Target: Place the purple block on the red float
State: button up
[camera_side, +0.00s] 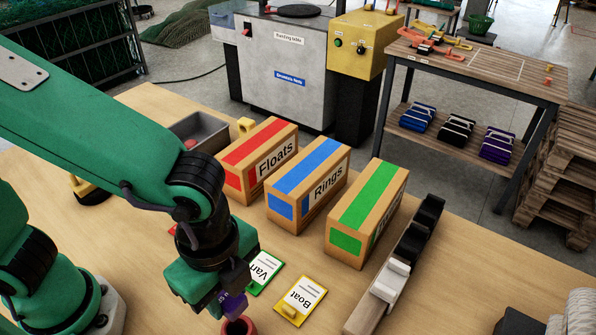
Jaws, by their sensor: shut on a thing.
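The purple block (232,304) is between the fingers of my gripper (228,298), which is shut on it, at the bottom of the side view. The red float (240,327) is a ring-like red piece at the bottom edge, partly cut off by the frame. The block is right above the float, slightly to its left in the picture. I cannot tell whether the two touch. My gripper hides part of the block.
Cartons marked Floats (258,160) and Rings (308,188), and a green-striped carton (367,213), stand behind. A green-edged card (265,273) and a yellow card (300,301) lie right of my gripper. A rack with black and white pieces (398,270) stands farther right.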

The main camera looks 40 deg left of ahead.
aim_at(226, 294)
jog(key=shift+f, duration=4)
jog(key=shift+f, duration=0.1)
jog(key=o, duration=1)
jog(key=shift+c, duration=0.2)
notch_tip(226, 294, up, 12)
jog(key=shift+r, duration=0.1)
